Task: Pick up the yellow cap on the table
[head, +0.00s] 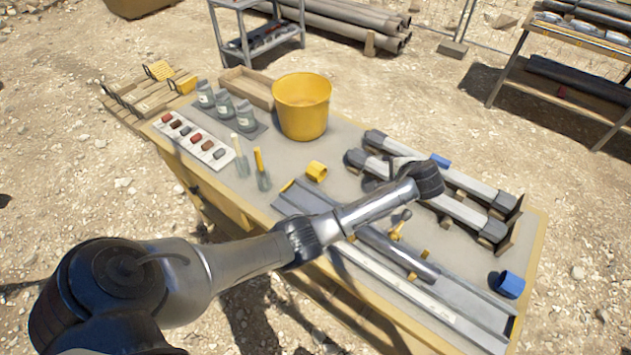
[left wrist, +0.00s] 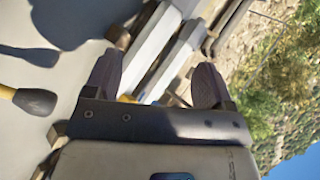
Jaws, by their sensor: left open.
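The yellow cap (head: 316,171) sits on the grey table top (head: 335,130), in front of the yellow bucket. My left gripper (head: 430,180) is well to the right of the cap, above the grey tubes, and apart from the cap. In the left wrist view its two dark fingers (left wrist: 155,82) are spread with a gap between them, and pale tubes (left wrist: 152,45) show beyond. A small yellow bit shows low between the fingers; I cannot tell what it is. The fingers hold nothing that I can see. My right gripper is in neither view.
A yellow bucket (head: 302,105) stands behind the cap. Bottles (head: 224,106), a sample strip (head: 192,137) and a yellow-handled tool (head: 262,169) are to the left. Blue caps lie at the right (head: 510,284) and behind my gripper (head: 441,160). A long grey channel (head: 420,295) lies along the front.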

